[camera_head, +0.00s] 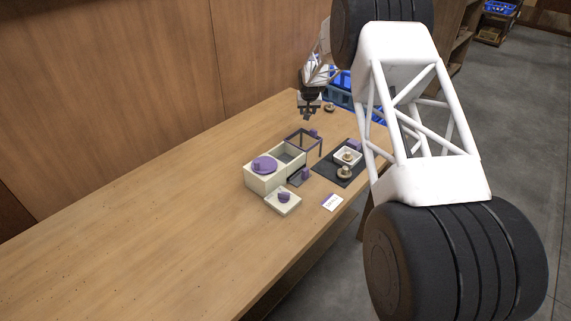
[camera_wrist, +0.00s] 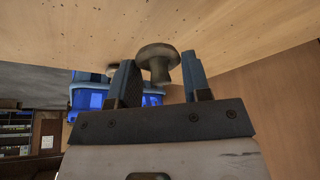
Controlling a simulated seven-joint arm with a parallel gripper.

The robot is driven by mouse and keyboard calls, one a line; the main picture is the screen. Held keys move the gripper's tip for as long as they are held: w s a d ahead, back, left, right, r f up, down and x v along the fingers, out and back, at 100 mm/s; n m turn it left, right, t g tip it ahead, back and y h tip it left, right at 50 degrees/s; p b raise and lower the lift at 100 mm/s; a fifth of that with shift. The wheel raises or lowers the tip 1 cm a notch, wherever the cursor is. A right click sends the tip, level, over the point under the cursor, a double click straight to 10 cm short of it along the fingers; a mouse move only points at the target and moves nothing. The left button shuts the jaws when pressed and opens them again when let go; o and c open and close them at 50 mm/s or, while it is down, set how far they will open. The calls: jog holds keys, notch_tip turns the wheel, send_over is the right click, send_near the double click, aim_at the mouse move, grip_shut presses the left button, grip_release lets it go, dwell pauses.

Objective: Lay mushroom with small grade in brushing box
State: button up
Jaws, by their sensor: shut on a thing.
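My gripper (camera_head: 306,115) is above the far part of the table, short of the blue crate. In the head view the held mushroom cannot be made out. A cream box (camera_head: 262,183) with a purple round piece on top and an open-looking section to its right stands mid-table. No readable label shows which part is the brushing box. My gripper is beyond this box, apart from it.
A dark open frame (camera_head: 305,137) stands behind the cream box. A black mat (camera_head: 325,171) holds a white tray (camera_head: 337,158) with a mushroom, and a loose mushroom (camera_head: 345,172). Another mushroom (camera_head: 329,107) lies near the blue crate (camera_head: 341,92). The left table is clear.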

jog(key=shift+w+d, duration=0.3)
jog(key=shift+d, duration=0.5)
jog(key=shift+s+r+m+h, duration=0.1)
jog(key=shift+s+m+h, duration=0.2)
jog(key=shift+m, duration=0.2)
jog(key=s+a+r+m+g+h, duration=0.1)
jog(key=s+a+m, duration=0.3)
jog(key=s+m, duration=0.4)
jog(key=s+a+r+m+g, duration=0.3)
jog(key=s+a+m+g, duration=0.1)
jog(key=s+m, duration=0.5)
jog(key=s+a+r+m+g+h, duration=0.1)
jog(key=s+a+m, duration=0.3)
jog(key=s+m, duration=0.4)
jog(key=shift+s+a+r+m+g+h, duration=0.2)
jog(key=shift+s+r+m+g+h, duration=0.15)
jog(key=shift+s+r+g, duration=0.4)
jog(key=shift+w+f, duration=0.1)
jog(key=shift+f, duration=2.45)
jog(key=shift+f, duration=0.1)
